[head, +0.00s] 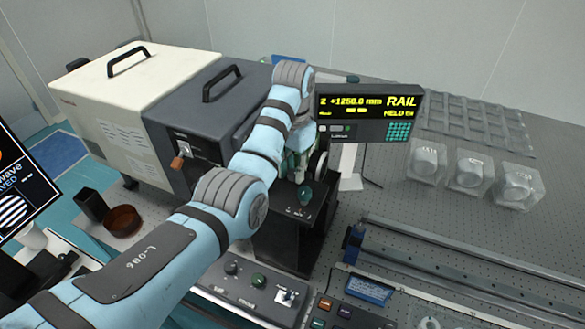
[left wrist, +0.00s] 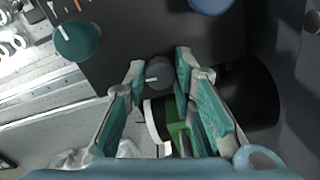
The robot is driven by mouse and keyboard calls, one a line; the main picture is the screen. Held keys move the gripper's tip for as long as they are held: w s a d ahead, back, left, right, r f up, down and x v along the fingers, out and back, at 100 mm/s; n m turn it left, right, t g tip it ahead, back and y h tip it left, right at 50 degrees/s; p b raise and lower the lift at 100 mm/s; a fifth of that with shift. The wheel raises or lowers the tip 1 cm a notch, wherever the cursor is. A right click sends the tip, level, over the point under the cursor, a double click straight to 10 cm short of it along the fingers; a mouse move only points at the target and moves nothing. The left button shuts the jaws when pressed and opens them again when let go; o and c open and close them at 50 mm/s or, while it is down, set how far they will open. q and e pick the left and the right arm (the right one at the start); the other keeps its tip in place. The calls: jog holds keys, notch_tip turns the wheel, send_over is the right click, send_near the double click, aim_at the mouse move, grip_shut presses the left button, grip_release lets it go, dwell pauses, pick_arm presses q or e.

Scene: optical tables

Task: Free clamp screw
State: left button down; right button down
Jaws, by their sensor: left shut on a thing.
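My left gripper (head: 300,150) reaches down over a black block-like unit (head: 290,245) in the middle of the head view. In the left wrist view its teal-padded fingers (left wrist: 160,70) are shut on a small dark grey knob (left wrist: 157,76) with a white index line, which I take for the clamp screw. Below the knob show a white ring (left wrist: 152,128) and a green patch (left wrist: 180,132). A dark green knob (head: 304,194) stands on the black unit, apart from the fingers; it also shows in the left wrist view (left wrist: 77,41). My right gripper is not in view.
A display (head: 368,112) reads "Z +1250.0 mm" and "RAIL HELD". A long rail (head: 460,262) lies at the right. Clear boxes with round parts (head: 468,172) stand behind it. A dark grey housing (head: 190,120) is close left of the arm. A control panel (head: 250,290) lies in front.

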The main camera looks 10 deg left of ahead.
pick_arm(q)
jog(key=m, duration=0.4)
jog(key=shift+m, duration=0.4)
jog(key=m, duration=0.4)
jog(key=shift+f+m, duration=0.1)
jog(key=shift+m, duration=0.3)
jog(key=c, duration=1.7)
grip_release()
jog(key=o, duration=0.4)
jog(key=shift+d, duration=0.1)
jog(key=shift+c, duration=0.2)
jog(key=shift+w, duration=0.1)
